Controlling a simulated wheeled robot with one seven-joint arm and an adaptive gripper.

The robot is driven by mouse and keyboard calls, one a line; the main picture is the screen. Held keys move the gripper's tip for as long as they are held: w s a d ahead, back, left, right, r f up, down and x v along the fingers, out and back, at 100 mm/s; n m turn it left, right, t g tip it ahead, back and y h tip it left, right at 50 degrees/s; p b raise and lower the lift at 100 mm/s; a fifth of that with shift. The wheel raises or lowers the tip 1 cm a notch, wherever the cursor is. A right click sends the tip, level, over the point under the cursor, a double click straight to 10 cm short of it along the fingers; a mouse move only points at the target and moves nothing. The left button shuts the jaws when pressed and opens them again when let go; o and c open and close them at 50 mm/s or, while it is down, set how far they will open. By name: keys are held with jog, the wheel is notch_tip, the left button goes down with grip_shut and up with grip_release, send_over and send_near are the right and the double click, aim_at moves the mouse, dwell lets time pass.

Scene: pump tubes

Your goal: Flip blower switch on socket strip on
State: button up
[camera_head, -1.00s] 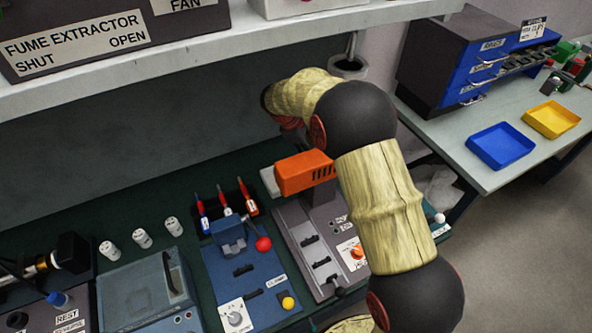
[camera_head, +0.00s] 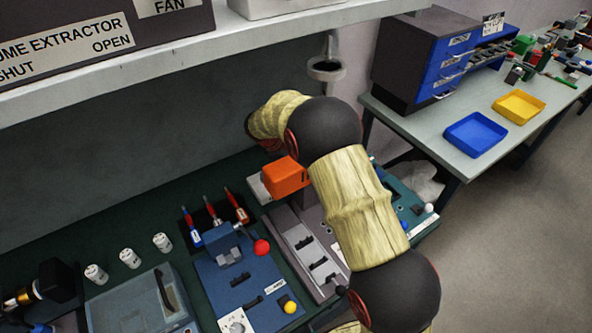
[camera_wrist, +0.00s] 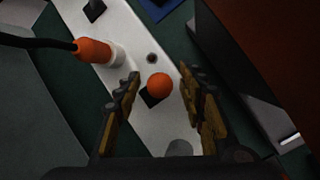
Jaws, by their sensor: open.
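In the wrist view, a pale strip (camera_wrist: 105,45) runs diagonally across a dark green surface. I take it for the socket strip. An orange ball-tipped knob (camera_wrist: 159,86) stands on it beside a dark slot, probably a switch; no label is readable. An orange plug (camera_wrist: 93,51) with a black cable sits at the strip's left side. My gripper (camera_wrist: 162,76) is open, with one finger on each side of the orange knob in the picture. I cannot tell whether either finger touches it. In the head view my gripper and the strip are not visible, behind my arm.
A dark reddish-brown block (camera_wrist: 270,45) and a grey edge lie close right of my gripper. In the head view, an orange slotted box (camera_head: 285,177) and a blue panel with a red knob (camera_head: 261,247) stand near my arm. A shelf (camera_head: 200,62) overhangs the bench.

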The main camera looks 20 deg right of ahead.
jog(key=shift+c, duration=1.4)
jog(key=c, duration=0.8)
